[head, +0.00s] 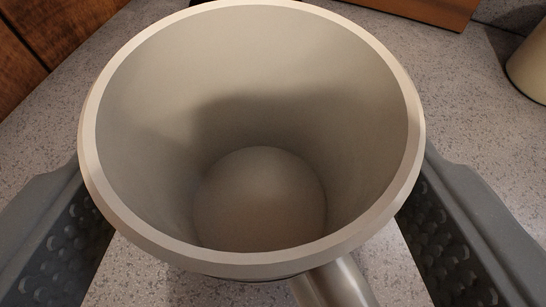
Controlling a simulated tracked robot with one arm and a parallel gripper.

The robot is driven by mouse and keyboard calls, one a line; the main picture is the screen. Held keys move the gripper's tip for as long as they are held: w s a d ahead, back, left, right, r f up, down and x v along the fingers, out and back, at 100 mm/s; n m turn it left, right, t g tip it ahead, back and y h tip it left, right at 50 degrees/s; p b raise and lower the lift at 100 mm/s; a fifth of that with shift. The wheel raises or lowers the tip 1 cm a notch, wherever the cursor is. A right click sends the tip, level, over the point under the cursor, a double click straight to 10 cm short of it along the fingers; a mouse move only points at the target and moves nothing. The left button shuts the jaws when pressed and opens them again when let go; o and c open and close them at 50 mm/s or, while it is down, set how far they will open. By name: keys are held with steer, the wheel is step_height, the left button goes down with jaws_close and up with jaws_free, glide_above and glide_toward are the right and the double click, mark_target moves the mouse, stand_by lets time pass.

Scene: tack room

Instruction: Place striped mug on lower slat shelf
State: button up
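A pale beige mug (260,100) fills the middle of the head view, seen from above into its empty inside. Its handle (335,285) points toward the bottom of the picture, slightly right. The outer wall is mostly hidden under the rim, so no stripes show. My gripper (252,160) has its two grey fingers wide apart, one on each side of the mug. Their far ends pass behind the rim, so I cannot tell whether the pads touch the mug. No slat shelf is recognisable in view.
A speckled grey surface (455,90) lies around the mug. Brown wooden boards (50,30) stand at upper left, and a wooden piece (425,10) lies along the top right. A cream rounded object (530,65) is cut off at the right edge.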

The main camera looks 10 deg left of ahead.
mark_target(263, 281)
steer(key=shift+w, duration=0.25)
steer(key=shift+f, duration=1.65)
steer(key=shift+f, duration=0.15)
steer(key=o, duration=1.3)
steer(key=v, duration=1.2)
steer(key=shift+s+b, duration=0.1)
steer(key=shift+b, duration=0.2)
